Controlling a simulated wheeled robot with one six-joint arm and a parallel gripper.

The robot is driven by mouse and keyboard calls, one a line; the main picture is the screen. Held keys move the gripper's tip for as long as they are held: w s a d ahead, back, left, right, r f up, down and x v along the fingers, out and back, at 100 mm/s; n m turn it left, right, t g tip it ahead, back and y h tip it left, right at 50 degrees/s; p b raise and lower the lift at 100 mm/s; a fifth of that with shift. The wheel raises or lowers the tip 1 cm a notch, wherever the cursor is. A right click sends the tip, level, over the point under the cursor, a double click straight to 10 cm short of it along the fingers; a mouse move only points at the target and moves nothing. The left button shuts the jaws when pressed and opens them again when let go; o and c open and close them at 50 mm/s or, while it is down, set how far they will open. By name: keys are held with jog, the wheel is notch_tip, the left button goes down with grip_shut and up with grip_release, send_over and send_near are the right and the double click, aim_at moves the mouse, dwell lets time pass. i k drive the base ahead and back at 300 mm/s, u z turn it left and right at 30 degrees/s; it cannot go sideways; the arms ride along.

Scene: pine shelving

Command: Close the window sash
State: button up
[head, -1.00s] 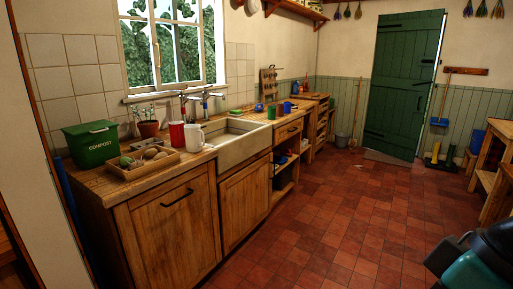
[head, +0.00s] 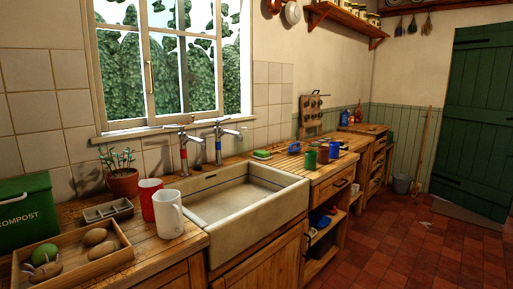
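The window (head: 190,118) is in the wall above the sink, at the upper left of the head view. It has white-framed panes with leafy green growth behind them. The window sash (head: 148,45) shows as an upright frame member left of the window's middle, with a slim upright handle (head: 150,78) on it. I cannot tell clearly how far the sash stands open. The top of the window is cut off by the picture edge. My gripper is not in view.
Below the window are the sink (head: 245,205), two taps (head: 184,148), a potted plant (head: 122,183), a red mug (head: 149,198) and a white mug (head: 168,214). A vegetable tray (head: 110,262) and green compost bin (head: 25,213) stand at left.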

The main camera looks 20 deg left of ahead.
aim_at(152, 121)
jog(key=i, duration=2.25)
jog(key=u, duration=2.65)
